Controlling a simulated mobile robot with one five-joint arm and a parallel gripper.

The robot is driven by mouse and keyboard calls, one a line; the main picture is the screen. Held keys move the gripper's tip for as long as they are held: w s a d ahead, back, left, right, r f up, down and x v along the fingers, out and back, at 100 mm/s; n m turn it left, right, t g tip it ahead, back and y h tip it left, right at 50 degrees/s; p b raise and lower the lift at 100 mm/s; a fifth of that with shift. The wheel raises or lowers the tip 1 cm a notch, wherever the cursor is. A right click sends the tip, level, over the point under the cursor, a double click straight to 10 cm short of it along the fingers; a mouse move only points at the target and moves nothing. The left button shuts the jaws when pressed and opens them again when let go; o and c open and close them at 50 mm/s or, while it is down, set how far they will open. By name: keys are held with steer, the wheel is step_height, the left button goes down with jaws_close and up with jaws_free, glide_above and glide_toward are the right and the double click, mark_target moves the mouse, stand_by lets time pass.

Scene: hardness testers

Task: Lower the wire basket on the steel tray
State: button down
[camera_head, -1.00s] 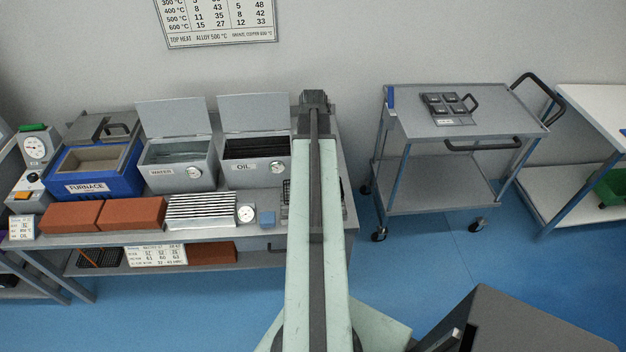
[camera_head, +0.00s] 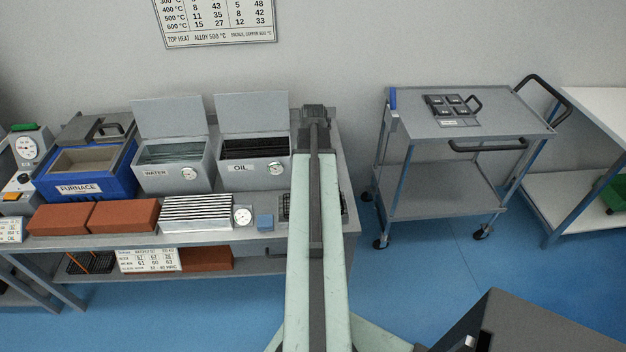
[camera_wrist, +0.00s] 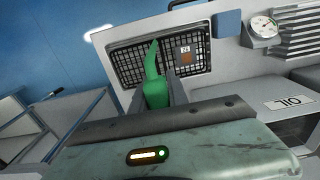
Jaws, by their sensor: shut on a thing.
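The wire basket (camera_wrist: 128,62) is a shallow black mesh with an upright green handle (camera_wrist: 155,85). A small brown tagged piece (camera_wrist: 185,54) shows within it. My gripper (camera_wrist: 157,94) is shut on the green handle, above the mesh. In the head view the mesh of the wire basket (camera_head: 285,208) shows beside my arm at the bench's right end, and my arm hides the middle.
A blue block (camera_head: 265,222), a dial (camera_head: 242,216) and a ribbed rack (camera_head: 196,213) stand left of the basket. The OIL tank (camera_head: 254,176) and WATER tank (camera_head: 173,178) are behind. A cart (camera_head: 480,128) stands right, with open floor between it and the bench.

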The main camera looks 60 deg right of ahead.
steer(key=shift+f+b, duration=0.4)
steer(key=shift+b, duration=0.05)
steer(key=c, duration=1.2)
jaws_free()
steer(key=shift+r, duration=0.1)
step_height(320, 180, up, 8)
steer(key=p, duration=0.8)
